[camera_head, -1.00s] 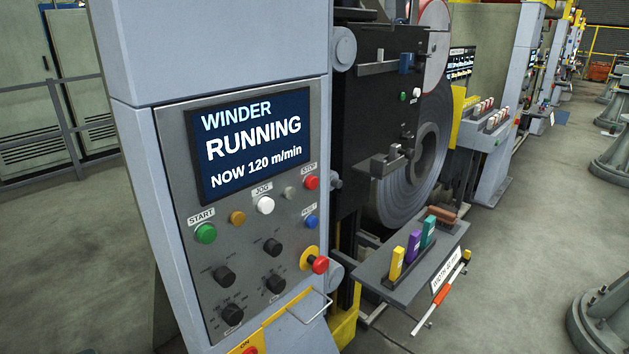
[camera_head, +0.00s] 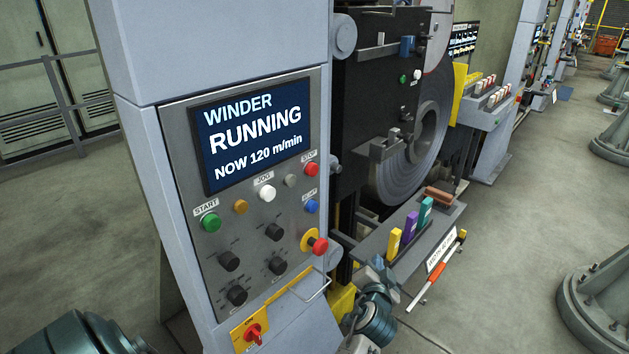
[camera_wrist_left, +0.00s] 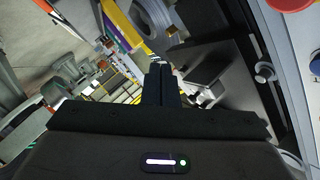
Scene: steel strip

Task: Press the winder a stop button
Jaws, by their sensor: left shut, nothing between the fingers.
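The winder panel (camera_head: 184,160) faces me, with its screen (camera_head: 254,135) reading "WINDER RUNNING NOW 120 m/min". The red stop button (camera_head: 311,169) sits at its upper right, under a STOP label. My left gripper (camera_wrist_left: 160,68) is shut and empty in the left wrist view. A red round control (camera_wrist_left: 290,3) and a blue button (camera_wrist_left: 315,65) show at that view's right edge, apart from the fingers; I cannot tell whether this red one is the stop button. In the head view an arm part of mine is low, right of the panel, below the stop button. My right gripper is not in view.
The panel also has a green start button (camera_head: 211,223), a white jog button (camera_head: 267,194), a blue button (camera_head: 312,206) and a red mushroom button (camera_head: 320,246) on yellow. A red switch (camera_head: 254,333) is below. A shelf (camera_head: 399,266) with coloured blocks juts out at right.

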